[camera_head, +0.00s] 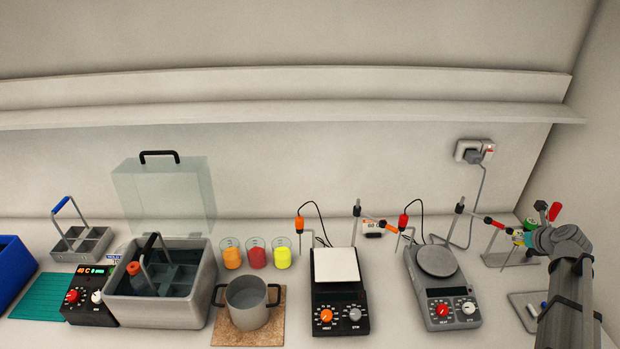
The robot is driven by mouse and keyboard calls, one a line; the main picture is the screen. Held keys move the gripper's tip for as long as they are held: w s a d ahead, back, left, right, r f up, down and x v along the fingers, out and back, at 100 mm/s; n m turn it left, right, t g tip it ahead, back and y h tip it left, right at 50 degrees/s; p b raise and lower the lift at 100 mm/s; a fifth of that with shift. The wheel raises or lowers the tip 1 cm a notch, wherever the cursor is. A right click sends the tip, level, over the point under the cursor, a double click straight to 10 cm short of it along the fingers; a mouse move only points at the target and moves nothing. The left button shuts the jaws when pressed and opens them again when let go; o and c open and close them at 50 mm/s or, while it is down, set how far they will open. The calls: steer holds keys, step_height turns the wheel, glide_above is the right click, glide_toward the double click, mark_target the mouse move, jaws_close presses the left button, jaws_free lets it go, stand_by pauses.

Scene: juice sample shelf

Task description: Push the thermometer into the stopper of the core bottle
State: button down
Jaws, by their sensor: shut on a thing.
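My gripper (523,238) is at the far right of the counter, small and partly covered by my own arm. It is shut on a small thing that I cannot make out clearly. Yellow, teal, green and red parts crowd around it, and a red piece (555,211) sticks up just behind it. I cannot pick out the thermometer or the core bottle with its stopper for sure.
A black hotplate (340,310) and a grey one (443,290) have rods and clamps behind them. A pot (247,310) stands on a cork mat. Orange, red and yellow beakers (256,257) stand behind it. A wall shelf (290,112) runs above. A flat tray (522,312) lies near my arm.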

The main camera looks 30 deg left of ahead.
mark_target(512, 251)
step_height(512, 251, down, 6)
steer(key=b, duration=0.4)
steer(key=shift+r, duration=0.15)
